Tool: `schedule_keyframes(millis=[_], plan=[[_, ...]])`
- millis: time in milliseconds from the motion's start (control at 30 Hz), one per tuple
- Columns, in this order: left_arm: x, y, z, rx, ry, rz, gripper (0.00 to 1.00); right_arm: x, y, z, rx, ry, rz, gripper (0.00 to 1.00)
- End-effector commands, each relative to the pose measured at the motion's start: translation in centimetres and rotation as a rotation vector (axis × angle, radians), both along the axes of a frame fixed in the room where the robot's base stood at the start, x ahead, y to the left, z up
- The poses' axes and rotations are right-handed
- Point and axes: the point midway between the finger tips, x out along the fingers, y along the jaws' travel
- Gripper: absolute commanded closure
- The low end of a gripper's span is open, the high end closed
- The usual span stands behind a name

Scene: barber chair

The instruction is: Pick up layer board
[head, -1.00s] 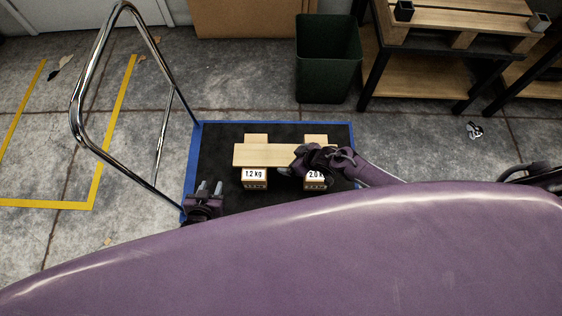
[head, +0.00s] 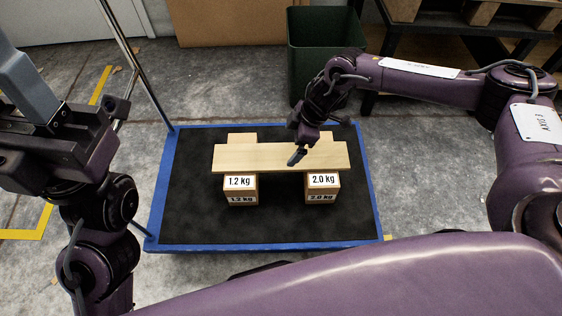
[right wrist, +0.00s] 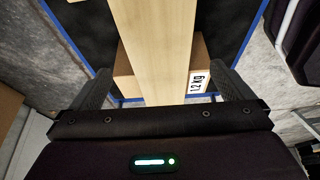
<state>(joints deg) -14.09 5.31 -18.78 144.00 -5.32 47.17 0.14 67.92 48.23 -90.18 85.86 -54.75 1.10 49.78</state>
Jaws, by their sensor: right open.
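The layer board (head: 250,157) is a flat, light wooden plank. It lies across two cardboard boxes, one marked 1.2 kg (head: 240,190) and one marked 2.0 kg (head: 321,188). My right gripper (head: 302,153) is open at the board's right half, reaching down from behind. In the right wrist view the board (right wrist: 152,45) runs between the spread fingers (right wrist: 163,88), with a gap on each side. The 1.2 kg box (right wrist: 197,72) shows beyond and below it. My left gripper (head: 78,88) is at the left, its fingers apart and empty, away from the board.
The boxes stand on a cart with a black deck (head: 270,225) and blue rim. Its chrome handle (head: 137,70) rises at the left. The front deck is clear.

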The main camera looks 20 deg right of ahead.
Motion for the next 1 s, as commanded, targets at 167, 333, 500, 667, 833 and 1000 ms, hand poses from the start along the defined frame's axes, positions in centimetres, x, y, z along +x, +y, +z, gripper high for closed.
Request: schedule_keyframes(millis=[167, 333, 500, 667, 833, 1000], plan=[[0.0, 0.0, -0.9, 0.002, -0.014, 0.002, 0.64, 0.3, 0.8, -2.2, 0.000, -0.002, 0.000, 0.00], [-0.3, -0.2, -1.1, 0.004, -0.057, 0.003, 0.64, 0.6, 1.6, -4.9, 0.001, -0.003, 0.002, 0.00], [-0.5, -0.5, -0.3, 0.007, -0.082, 0.004, 0.64, 0.8, 2.2, -6.0, 0.002, -0.003, 0.000, 0.00], [-0.5, -0.5, 0.0, 0.009, -0.084, 0.003, 0.64, 0.8, 2.3, -6.0, 0.002, -0.003, -0.001, 0.00], [-0.5, -0.5, -0.1, 0.009, -0.083, 0.003, 0.64, 0.8, 2.3, -6.0, 0.002, -0.003, 0.000, 0.09], [-0.5, -0.5, -0.1, 0.009, -0.083, 0.003, 0.64, 0.8, 2.3, -6.0, 0.002, -0.003, 0.000, 0.31]])
